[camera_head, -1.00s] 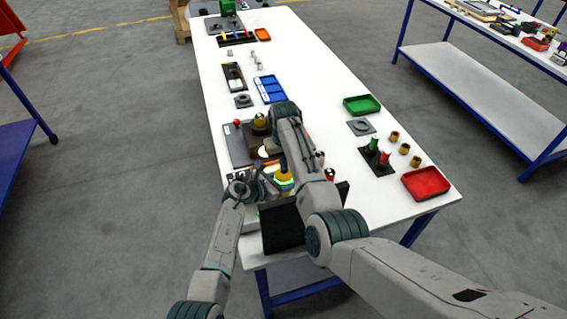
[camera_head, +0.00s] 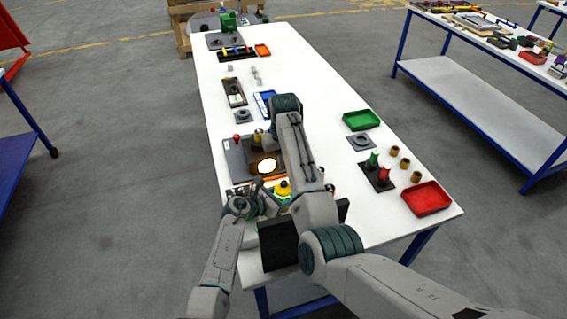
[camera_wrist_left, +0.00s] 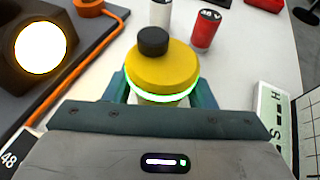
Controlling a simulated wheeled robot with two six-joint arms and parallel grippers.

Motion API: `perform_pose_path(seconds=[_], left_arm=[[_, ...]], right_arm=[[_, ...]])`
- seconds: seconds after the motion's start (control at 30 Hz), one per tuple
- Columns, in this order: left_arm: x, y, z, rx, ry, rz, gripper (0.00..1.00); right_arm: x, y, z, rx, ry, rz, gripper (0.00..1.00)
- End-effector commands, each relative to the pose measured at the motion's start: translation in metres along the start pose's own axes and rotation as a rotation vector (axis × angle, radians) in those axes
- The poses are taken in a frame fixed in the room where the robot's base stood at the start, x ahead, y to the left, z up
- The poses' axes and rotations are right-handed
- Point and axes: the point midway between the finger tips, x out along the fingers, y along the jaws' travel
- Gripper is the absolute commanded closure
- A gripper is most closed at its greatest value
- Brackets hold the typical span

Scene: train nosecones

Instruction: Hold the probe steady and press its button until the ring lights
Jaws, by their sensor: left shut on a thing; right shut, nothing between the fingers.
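The yellow probe (camera_head: 283,189) stands upright at the near end of the white table. In the left wrist view the probe (camera_wrist_left: 164,70) shows a black button (camera_wrist_left: 153,41) on top and a ring (camera_wrist_left: 160,98) glowing green around its lower edge. My left gripper (camera_head: 262,197) is shut on the probe below the ring. My right arm reaches over the table beside the probe. My right gripper (camera_head: 281,168) is shut and empty near the probe, its fingertips largely hidden by the arm. Nothing touches the button in the left wrist view.
A lit round lamp (camera_head: 266,166) sits on a dark grey board (camera_head: 237,160) behind the probe. A red cylinder (camera_wrist_left: 206,30) stands close behind it in the left wrist view. Red (camera_head: 427,198) and green (camera_head: 362,120) trays lie to the right.

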Motion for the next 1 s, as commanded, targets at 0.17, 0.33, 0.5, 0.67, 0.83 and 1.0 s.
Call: perform_pose_path(seconds=[0.17,0.33,0.5,0.67,0.83,1.0], left_arm=[[-0.0001,0.0000,-0.0001,0.000,0.000,0.000,0.75],[-0.0001,0.0001,0.0000,0.000,0.000,0.000,0.75],[-0.0001,0.0001,0.0000,0.000,0.000,0.000,0.38],[-0.0001,0.0000,-0.0001,0.000,0.000,0.000,0.24],[-0.0002,0.0000,-0.0002,0.000,0.000,0.000,0.24],[-0.0085,-0.0001,-0.0010,0.000,0.000,0.000,0.24]], right_arm=[[-0.0002,0.0001,-0.0002,0.000,0.000,0.000,1.00],[-0.0002,0.0001,-0.0002,0.000,0.001,0.000,1.00],[-0.0002,0.0001,-0.0002,0.000,0.001,0.000,1.00],[-0.0002,0.0002,-0.0002,0.000,0.001,0.000,1.00],[-0.0002,0.0002,-0.0002,0.000,0.001,0.000,1.00],[-0.0001,0.0002,-0.0002,0.000,0.001,0.000,1.00]])
